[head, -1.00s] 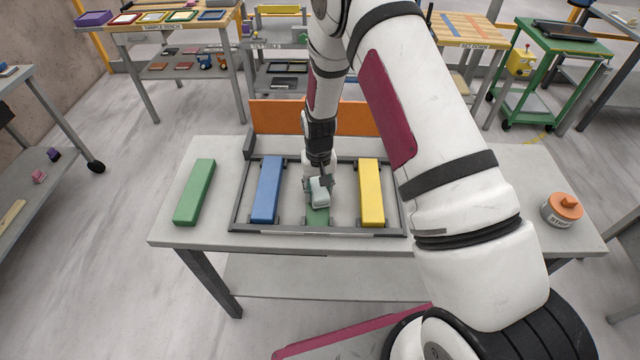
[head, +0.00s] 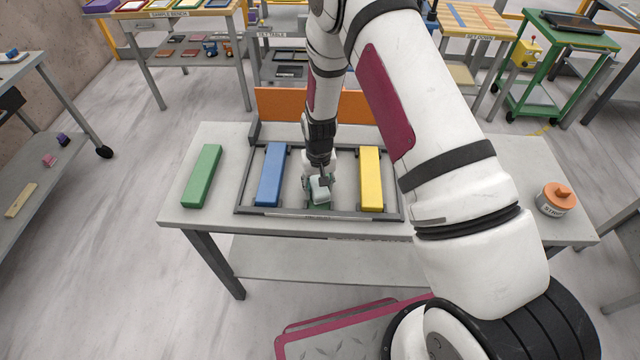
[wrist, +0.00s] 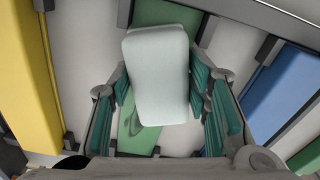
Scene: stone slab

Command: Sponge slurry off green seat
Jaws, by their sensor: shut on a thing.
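My gripper (head: 319,188) is shut on a pale sponge (wrist: 158,75) over the middle of the dark frame on the table. In the head view the sponge (head: 320,190) sits low, between the blue and yellow blocks. Under it is the green seat (wrist: 138,125), partly hidden by the sponge and gripper. In the wrist view a dark curved smear of slurry (wrist: 147,138) shows on the green seat near the sponge's lower end. I cannot tell whether the sponge touches the seat.
A blue block (head: 270,174) and a yellow block (head: 371,178) lie in the frame (head: 300,212) on either side. A green block (head: 201,176) lies left of it. An orange board (head: 275,104) stands behind. An orange-lidded pot (head: 556,199) is at the right.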

